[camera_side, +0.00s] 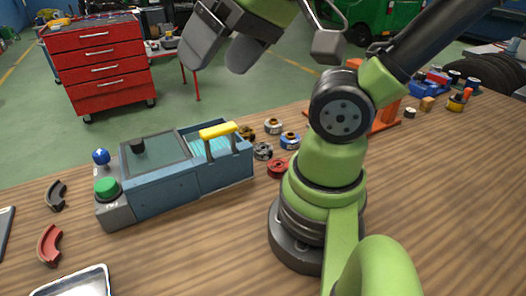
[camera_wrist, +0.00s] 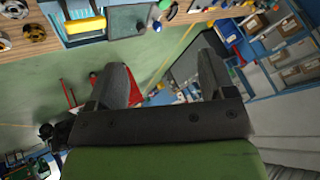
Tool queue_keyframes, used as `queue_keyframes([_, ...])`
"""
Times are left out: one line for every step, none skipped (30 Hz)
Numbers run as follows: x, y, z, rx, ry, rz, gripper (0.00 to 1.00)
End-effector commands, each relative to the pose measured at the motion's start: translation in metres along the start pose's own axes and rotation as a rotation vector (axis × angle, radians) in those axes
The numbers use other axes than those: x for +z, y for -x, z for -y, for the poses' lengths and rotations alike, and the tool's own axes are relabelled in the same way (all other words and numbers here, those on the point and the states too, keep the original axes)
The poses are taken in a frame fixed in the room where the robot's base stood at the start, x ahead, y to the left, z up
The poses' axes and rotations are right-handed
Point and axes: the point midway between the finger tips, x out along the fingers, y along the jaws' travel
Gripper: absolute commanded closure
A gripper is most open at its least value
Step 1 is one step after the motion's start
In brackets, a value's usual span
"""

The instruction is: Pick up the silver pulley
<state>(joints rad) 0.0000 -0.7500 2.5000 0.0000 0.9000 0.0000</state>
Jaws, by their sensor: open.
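The silver pulley (camera_side: 263,151) is a small grey ringed wheel lying on the wooden bench in the side view, just right of the blue box. My gripper (camera_side: 215,68) is open and empty, raised well above the bench and up from the pulley in the side view. Its two fingers also show in the wrist view (camera_wrist: 163,62), spread apart with nothing between them.
Brass (camera_side: 246,133), tan (camera_side: 272,126), blue (camera_side: 290,140) and red (camera_side: 277,168) pulleys crowd around the silver one. The blue box (camera_side: 185,187) with a yellow handle (camera_side: 219,130) stands close to its left. Curved pieces and a metal tray (camera_side: 75,284) lie at the left.

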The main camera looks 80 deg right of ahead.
Motion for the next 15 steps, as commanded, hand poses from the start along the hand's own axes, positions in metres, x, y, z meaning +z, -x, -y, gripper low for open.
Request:
queue_keyframes([0.0, 0.0, 0.0, 0.0, 0.0, 0.0, 0.24])
queue_keyframes([0.0, 0.0, 0.0, 0.0, 0.0, 0.0, 0.24])
queue_keyframes([0.0, 0.0, 0.0, 0.0, 0.0, 0.0, 0.24])
queue_keyframes([0.0, 0.0, 0.0, 0.001, 0.0, 0.0, 0.24])
queue_keyframes([-0.001, -0.001, -0.001, 0.004, 0.001, 0.001, 0.24])
queue_keyframes([-0.003, -0.002, -0.002, 0.013, 0.003, 0.003, 0.24])
queue_keyframes([-0.005, -0.004, -0.004, 0.024, 0.006, 0.007, 0.24])
queue_keyframes([-0.008, -0.006, -0.006, 0.038, 0.01, 0.011, 0.24])
queue_keyframes([-0.013, -0.011, -0.01, 0.064, 0.019, 0.018, 0.24])
queue_keyframes([-0.018, -0.015, -0.015, 0.087, 0.026, 0.028, 0.24])
queue_keyframes([-0.023, -0.02, -0.021, 0.113, 0.035, 0.039, 0.24])
queue_keyframes([-0.03, -0.027, -0.03, 0.149, 0.05, 0.057, 0.24])
queue_keyframes([-0.036, -0.033, -0.038, 0.178, 0.062, 0.074, 0.24])
queue_keyframes([-0.041, -0.039, -0.048, 0.206, 0.075, 0.092, 0.24])
queue_keyframes([-0.047, -0.047, -0.061, 0.24, 0.094, 0.12, 0.24])
